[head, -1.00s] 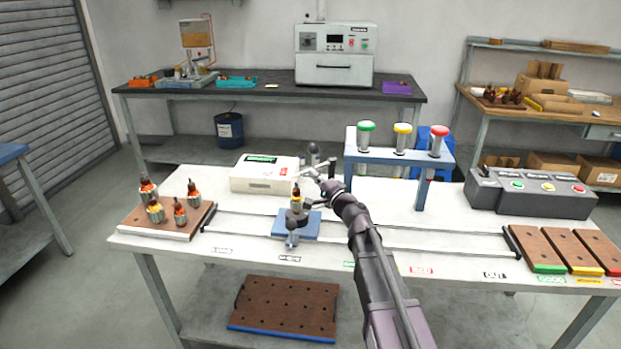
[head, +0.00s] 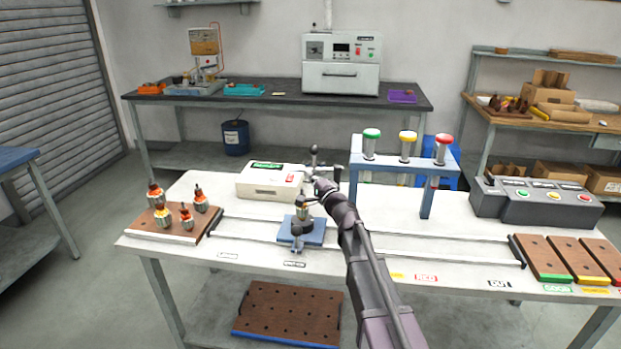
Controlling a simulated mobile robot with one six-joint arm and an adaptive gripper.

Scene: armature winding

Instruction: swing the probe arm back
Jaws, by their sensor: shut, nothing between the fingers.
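My gripper (head: 313,190) is shut and empty above and behind the blue fixture (head: 315,234) at the middle of the white table. An armature with a copper-coloured winding (head: 303,212) stands upright in the fixture's dark holder. The probe arm appears to be the small grey bar with a dark knob (head: 314,151) beside the white tester box (head: 268,181). My gripper and wrist cover part of it, so its exact angle and whether my gripper touches it cannot be told.
A wooden board (head: 205,233) with several armatures is at the left. A blue rack (head: 428,200) with green, yellow and red-topped posts stands close right of my arm. A grey button box (head: 536,203) and wooden trays (head: 541,256) are at the right. Thin rails cross the table.

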